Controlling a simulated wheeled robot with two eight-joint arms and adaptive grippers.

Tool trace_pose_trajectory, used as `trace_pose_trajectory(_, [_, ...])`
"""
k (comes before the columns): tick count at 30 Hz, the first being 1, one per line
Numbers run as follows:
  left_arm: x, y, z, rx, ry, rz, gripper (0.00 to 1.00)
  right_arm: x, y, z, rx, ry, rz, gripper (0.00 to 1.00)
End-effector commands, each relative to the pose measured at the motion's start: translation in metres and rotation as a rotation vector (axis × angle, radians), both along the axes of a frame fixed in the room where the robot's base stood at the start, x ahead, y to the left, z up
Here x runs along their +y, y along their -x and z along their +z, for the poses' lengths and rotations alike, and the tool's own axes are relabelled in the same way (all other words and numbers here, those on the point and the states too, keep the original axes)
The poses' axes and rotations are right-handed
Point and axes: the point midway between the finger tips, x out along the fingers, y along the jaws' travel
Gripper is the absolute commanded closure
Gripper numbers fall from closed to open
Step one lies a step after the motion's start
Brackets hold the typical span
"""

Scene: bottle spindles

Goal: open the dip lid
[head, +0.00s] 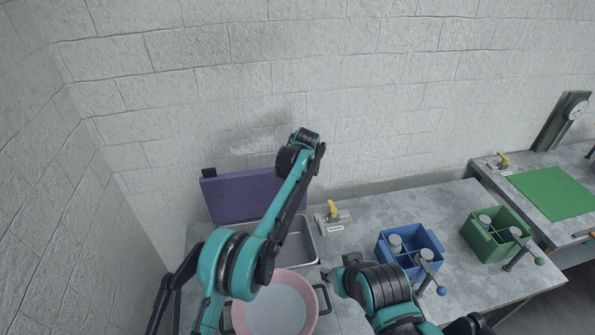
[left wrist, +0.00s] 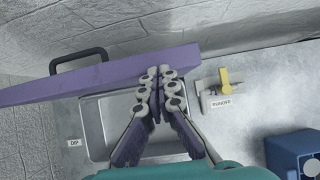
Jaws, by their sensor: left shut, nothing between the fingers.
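The purple dip lid (head: 235,197) stands raised, tilted up at the back of the metal dip basin (head: 303,245). Its dark handle (head: 209,173) is at the upper left, and shows in the left wrist view (left wrist: 78,60). The basin is uncovered below the lid (left wrist: 60,89), with a DIP label (left wrist: 74,142) beside it. My left gripper (left wrist: 156,92) is shut and empty, its fingertips overlapping the lid's lower right part; I cannot tell whether they touch. In the head view my left arm hides those fingers. My right gripper (head: 335,281) is low beside the pink pot; its fingers are unclear.
A pink pot (head: 272,311) stands in front of the basin. A yellow-handled RUNOFF valve (head: 332,211) is right of the basin. A wall closes the back.

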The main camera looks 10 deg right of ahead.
Motion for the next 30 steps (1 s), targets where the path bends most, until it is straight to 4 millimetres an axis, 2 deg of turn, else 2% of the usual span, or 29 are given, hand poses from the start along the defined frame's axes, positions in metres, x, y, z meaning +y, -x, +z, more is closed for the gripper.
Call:
trace_pose_trajectory(17, [0.0, 0.001, 0.004, 0.0, -0.001, -0.001, 1.0, 0.0, 0.0, 0.001, 0.0, 0.0, 0.0, 0.6])
trace_pose_trajectory(23, [-0.001, 0.019, 0.03, 0.0, -0.001, -0.002, 1.0, 0.0, 0.0, 0.001, 0.0, 0.0, 0.0, 0.6])
trace_pose_trajectory(30, [0.0, 0.047, 0.074, 0.0, -0.001, -0.001, 1.0, 0.0, 0.0, 0.001, 0.0, 0.0, 0.0, 0.6])
